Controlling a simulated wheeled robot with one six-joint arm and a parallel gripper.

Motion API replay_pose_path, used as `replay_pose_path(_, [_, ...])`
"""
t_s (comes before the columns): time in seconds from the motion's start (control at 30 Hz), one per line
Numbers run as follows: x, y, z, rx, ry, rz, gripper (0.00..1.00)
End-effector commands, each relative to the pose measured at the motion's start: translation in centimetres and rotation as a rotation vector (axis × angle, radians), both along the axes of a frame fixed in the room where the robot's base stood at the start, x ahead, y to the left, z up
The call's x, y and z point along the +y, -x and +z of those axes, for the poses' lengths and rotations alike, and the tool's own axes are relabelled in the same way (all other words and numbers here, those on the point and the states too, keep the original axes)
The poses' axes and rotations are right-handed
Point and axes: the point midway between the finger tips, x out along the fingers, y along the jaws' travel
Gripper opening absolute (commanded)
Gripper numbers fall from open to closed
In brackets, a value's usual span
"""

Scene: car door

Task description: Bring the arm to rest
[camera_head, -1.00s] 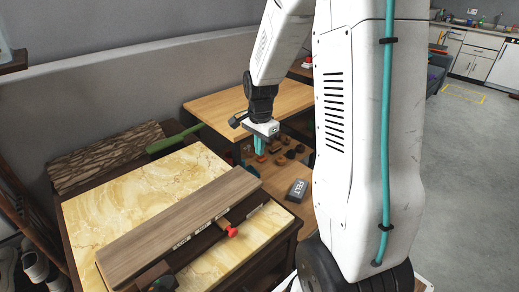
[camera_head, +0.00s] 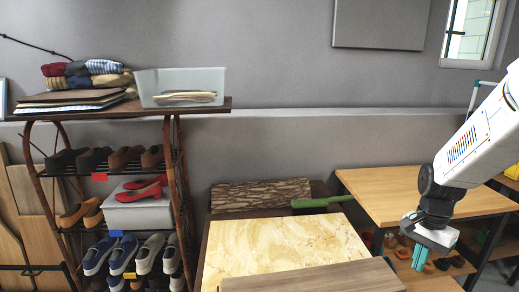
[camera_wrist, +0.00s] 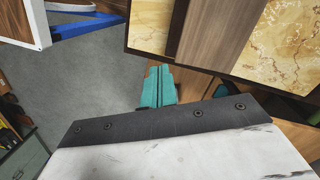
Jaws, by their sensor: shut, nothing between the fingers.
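My gripper (camera_head: 420,258) is at the lower right of the head view, pointing down, with its teal fingers together. It is in front of the wooden table and right of the marble-topped bench. In the wrist view the teal fingers (camera_wrist: 158,86) lie side by side with nothing between them. My white arm (camera_head: 480,145) comes in from the right edge and bends down at a black joint.
The marble-topped bench (camera_head: 270,245) carries a wooden board (camera_head: 315,277). A wooden table (camera_head: 420,190) stands behind my gripper, with shoes beneath it. A shoe rack (camera_head: 170,105) stands at left. Grey floor (camera_wrist: 95,85) shows open in the wrist view.

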Motion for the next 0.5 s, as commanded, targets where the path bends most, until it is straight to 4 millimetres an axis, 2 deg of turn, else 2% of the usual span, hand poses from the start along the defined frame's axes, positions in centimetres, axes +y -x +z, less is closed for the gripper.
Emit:
replay_pose_path(0.03, [1.1,1.0,1.3,0.002,-0.009,0.078,0.0])
replay_pose_path(0.27, [5.7,6.0,6.3,0.008,-0.05,0.428,0.0])
replay_pose_path(0.5, [10.8,12.4,11.1,-0.036,-0.056,0.798,0.0])
